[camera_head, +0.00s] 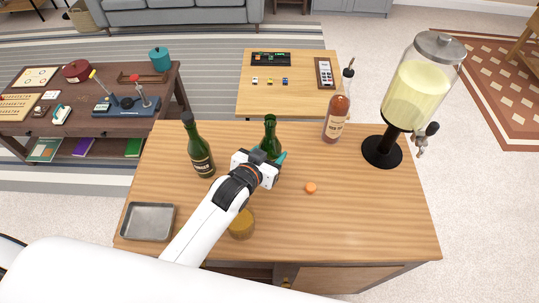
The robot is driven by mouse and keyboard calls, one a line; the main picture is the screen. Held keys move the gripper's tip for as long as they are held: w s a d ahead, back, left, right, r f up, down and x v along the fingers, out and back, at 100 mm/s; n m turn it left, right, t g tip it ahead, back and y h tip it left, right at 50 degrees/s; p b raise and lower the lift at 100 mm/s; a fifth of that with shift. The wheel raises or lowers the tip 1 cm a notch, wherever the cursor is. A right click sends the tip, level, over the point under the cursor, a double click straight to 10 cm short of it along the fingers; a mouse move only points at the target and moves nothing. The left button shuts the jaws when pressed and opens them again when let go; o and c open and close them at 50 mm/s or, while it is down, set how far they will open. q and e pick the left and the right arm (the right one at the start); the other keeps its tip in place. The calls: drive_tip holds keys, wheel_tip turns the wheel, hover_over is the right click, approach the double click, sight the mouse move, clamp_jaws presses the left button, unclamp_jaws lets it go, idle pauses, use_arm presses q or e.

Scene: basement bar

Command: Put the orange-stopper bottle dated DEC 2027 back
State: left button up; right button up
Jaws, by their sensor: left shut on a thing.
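My left gripper (268,165) comes in over the middle of the wooden counter (370,220) and is shut on a green bottle (270,130). The bottle's neck and shoulder show beyond the gripper, and its lower part and label are hidden. A small orange stopper or cap (311,188) lies on the counter to the right of the gripper, apart from it. A second green bottle (199,150), with a dark top and dark label, stands upright to the left. No date is readable on any bottle. My right gripper is not in view.
A bottle of pinkish-amber liquid (336,120) with a dark pourer stands at the back right, beside a drink dispenser (415,95). A metal tray (148,222) lies front left. An amber round container (241,225) is beside my forearm. The counter's right front is clear.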

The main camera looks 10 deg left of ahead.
use_arm(q)
drive_tip(key=shift+f, duration=0.6)
drive_tip(key=shift+f, duration=0.2)
drive_tip(key=o, duration=1.3)
drive_tip(key=shift+s, duration=0.1)
drive_tip(key=shift+o, duration=0.2)
drive_tip(key=shift+r, duration=0.2)
drive_tip(key=b+v, duration=0.1)
drive_tip(key=v, duration=1.1)
drive_tip(key=shift+a+f, duration=0.1)
